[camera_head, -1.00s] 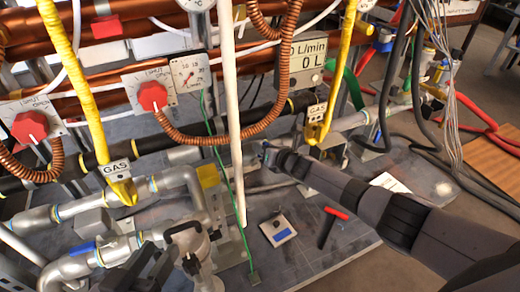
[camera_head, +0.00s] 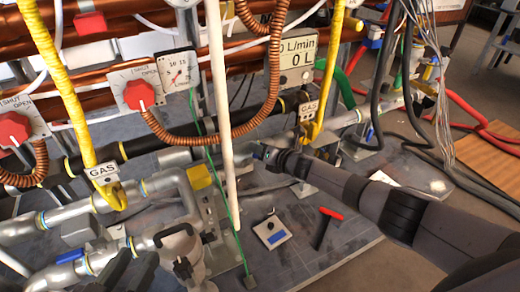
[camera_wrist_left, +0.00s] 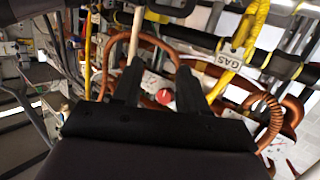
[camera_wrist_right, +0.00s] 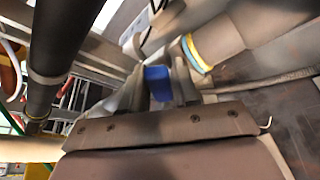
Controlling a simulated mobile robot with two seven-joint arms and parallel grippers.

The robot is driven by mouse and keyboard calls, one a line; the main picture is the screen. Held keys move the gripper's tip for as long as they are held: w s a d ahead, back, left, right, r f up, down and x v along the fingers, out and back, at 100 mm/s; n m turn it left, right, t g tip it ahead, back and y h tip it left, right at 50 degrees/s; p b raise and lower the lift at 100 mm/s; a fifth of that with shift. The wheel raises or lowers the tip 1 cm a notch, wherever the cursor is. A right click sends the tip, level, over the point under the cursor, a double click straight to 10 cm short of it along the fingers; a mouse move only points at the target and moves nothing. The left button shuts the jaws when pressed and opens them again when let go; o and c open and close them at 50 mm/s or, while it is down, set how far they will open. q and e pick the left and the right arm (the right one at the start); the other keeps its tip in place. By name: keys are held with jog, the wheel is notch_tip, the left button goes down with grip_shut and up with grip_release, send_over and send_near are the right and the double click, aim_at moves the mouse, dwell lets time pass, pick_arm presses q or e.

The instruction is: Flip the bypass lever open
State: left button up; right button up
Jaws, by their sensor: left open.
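A blue lever (camera_wrist_right: 157,84) shows between the fingers of my right gripper (camera_wrist_right: 160,80) in the right wrist view. I cannot tell whether the fingers press on it. In the head view my right arm reaches in from the right, and my right gripper (camera_head: 262,150) is at the grey pipe behind the white upright pipe; its fingertips are hard to make out. My left gripper (camera_head: 125,270) is low at the left of the head view. Its fingers are apart and empty in the left wrist view (camera_wrist_left: 157,88). Which part is the bypass lever is not labelled in view.
Red knobs (camera_head: 139,95), a gauge (camera_head: 178,72) and a flow display (camera_head: 297,55) are above. Yellow gas hoses (camera_head: 60,85) and a white upright pipe (camera_head: 221,120) stand in front. A red-handled tool (camera_head: 330,213) and a small square plate (camera_head: 272,232) lie on the base board.

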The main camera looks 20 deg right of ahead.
pick_arm(q)
jog(key=shift+f, duration=0.1)
pick_arm(e)
jog(key=shift+o, duration=1)
jog(key=shift+s, duration=0.1)
jog(key=shift+s+d+r+p, duration=0.15)
jog(key=shift+s+p, duration=0.1)
jog(key=shift+p, duration=0.25)
pick_arm(q)
jog(key=d+n+g+p, duration=0.1)
jog(key=p, duration=0.1)
jog(key=w+d+g+h+p, duration=0.1)
jog(key=d+p, duration=0.1)
jog(key=shift+d+n+p, duration=0.2)
jog(key=shift+n+p, duration=0.1)
jog(key=shift+n, duration=0.1)
pick_arm(e)
jog(key=v, duration=0.6)
jog(key=shift+s, duration=0.15)
jog(key=shift+d, duration=0.15)
